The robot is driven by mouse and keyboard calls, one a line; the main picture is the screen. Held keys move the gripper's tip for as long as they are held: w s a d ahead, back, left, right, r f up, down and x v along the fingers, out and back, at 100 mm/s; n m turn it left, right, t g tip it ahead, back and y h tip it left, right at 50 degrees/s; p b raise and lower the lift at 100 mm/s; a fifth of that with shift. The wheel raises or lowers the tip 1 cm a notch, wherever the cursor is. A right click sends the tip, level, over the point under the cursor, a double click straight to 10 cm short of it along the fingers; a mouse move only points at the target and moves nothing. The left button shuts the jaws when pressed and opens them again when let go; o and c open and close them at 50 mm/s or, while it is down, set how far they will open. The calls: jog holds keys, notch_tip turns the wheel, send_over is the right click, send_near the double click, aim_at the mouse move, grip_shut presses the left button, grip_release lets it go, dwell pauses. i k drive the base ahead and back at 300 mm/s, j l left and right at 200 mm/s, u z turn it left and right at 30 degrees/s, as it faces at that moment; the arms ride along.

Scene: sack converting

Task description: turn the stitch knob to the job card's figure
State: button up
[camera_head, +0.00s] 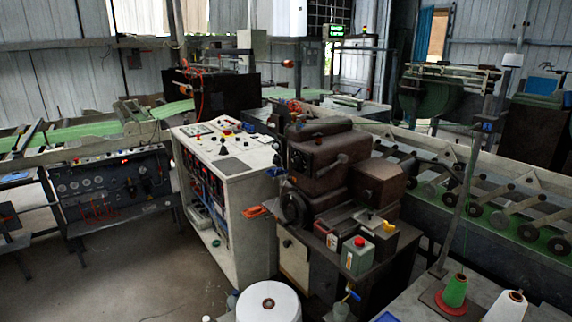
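A brown sewing-machine-like head (322,160) stands on a dark bench in the middle of the view. A dark round wheel or knob (296,208) is on its lower left side; I cannot tell whether this is the stitch knob, and no scale figures are readable. A grey box with a red button (357,257) sits at the bench's front. No job card can be made out. My gripper is not in view.
A white control cabinet (240,210) with buttons on top stands left of the machine. A large white roll (268,301) is at the front. Thread cones, one green (455,291), stand on a table at lower right. The concrete floor (130,265) at left is clear.

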aim_at(296, 162)
jog(key=l+z, duration=0.3)
jog(key=z, duration=0.2)
jog(key=l+z, duration=0.3)
jog(key=z, duration=0.2)
jog(key=u, duration=1.25)
jog(key=k+j, duration=0.05)
